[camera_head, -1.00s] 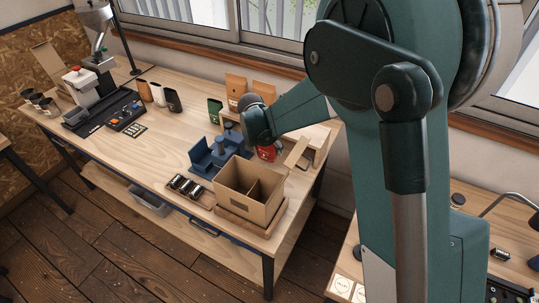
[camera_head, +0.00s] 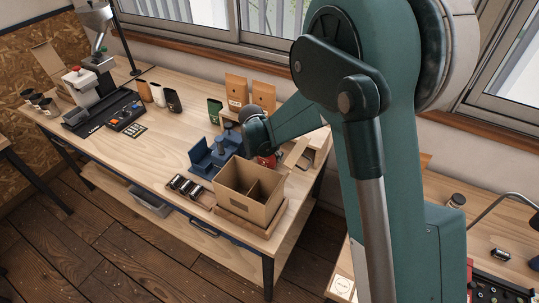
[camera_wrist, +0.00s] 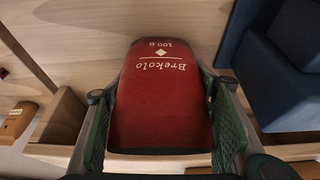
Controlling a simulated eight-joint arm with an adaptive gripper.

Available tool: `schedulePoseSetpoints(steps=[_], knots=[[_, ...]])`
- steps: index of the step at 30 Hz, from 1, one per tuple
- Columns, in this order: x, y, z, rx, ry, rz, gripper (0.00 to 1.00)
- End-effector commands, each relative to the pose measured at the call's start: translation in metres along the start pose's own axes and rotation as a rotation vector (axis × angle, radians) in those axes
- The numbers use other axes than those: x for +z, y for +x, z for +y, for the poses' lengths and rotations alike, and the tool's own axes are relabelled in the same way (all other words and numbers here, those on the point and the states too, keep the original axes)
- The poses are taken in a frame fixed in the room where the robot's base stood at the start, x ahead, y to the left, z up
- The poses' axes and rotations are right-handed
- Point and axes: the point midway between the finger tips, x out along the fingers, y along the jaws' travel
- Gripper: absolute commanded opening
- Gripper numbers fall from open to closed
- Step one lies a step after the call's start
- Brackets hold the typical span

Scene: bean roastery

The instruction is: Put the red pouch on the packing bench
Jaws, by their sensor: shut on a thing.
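The red pouch (camera_wrist: 160,100) with white "Brekolo 100 g" lettering lies between the two green-padded fingers of my gripper (camera_wrist: 161,92) in the wrist view. The gripper is shut on it. In the head view only part of the red pouch (camera_head: 267,161) shows, below my wrist and behind the cardboard carton. The long light-wood bench (camera_head: 165,150) is under it. I cannot tell whether the pouch touches the wood. The fingers are mostly hidden in the head view.
A divided open carton (camera_head: 245,200) stands just in front of the pouch. A blue fixture (camera_head: 203,158) is to the left. Two kraft bags (camera_head: 236,90) and a green pouch (camera_head: 215,110) stand behind. The bench's middle left is clear.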

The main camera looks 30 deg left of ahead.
Motion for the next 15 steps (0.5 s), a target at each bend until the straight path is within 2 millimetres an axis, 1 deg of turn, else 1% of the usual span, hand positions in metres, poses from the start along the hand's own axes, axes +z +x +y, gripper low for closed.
schedulePoseSetpoints(steps=[8,9,12,13,15], knots=[[0.0008,0.0019,-0.0001,0.0,0.0,0.0,0.46],[0.0006,0.0015,0.0,0.0,0.0,0.0,0.56],[0.0005,0.0012,0.0,0.0,0.0,0.0,0.7],[0.0005,0.0012,0.0,0.0,0.0,0.0,0.71],[0.0005,0.0012,-0.0001,0.0,0.0,0.0,0.71]])
